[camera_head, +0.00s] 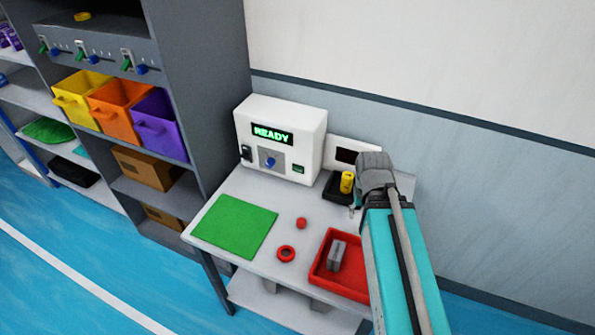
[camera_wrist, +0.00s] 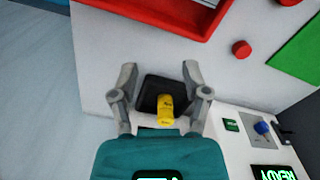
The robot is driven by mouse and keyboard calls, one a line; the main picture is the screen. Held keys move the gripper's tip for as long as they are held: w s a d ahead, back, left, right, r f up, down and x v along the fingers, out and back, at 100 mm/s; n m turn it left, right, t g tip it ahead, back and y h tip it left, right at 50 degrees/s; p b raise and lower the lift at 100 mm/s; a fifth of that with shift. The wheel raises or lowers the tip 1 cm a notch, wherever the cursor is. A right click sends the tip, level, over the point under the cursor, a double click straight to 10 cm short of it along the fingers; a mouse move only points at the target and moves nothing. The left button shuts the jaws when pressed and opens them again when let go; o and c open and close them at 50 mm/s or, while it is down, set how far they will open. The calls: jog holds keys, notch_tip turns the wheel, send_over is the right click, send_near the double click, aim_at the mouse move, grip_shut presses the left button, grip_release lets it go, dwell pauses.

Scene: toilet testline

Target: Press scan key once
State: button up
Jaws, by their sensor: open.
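A white machine (camera_head: 281,133) with a lit green READY display (camera_head: 272,135) stands at the back of the table. Its front has a blue knob (camera_head: 270,162) on a grey plate, a black switch (camera_head: 246,153) and a small green key (camera_head: 298,169). I cannot read which is the scan key. The green key also shows in the wrist view (camera_wrist: 232,125), right of my gripper (camera_wrist: 159,70). My gripper is open, above a black holder (camera_wrist: 152,85) with a yellow cylinder (camera_wrist: 165,108). The cylinder shows between the fingers; whether they touch it is unclear.
On the table are a green mat (camera_head: 235,226), a red knob (camera_head: 301,223), a red ring (camera_head: 286,253) and a red tray (camera_head: 325,272) with a grey block (camera_head: 337,255). A small panel (camera_head: 346,155) stands behind. Shelves with coloured bins (camera_head: 118,104) are at left.

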grip_shut()
dwell(1.2)
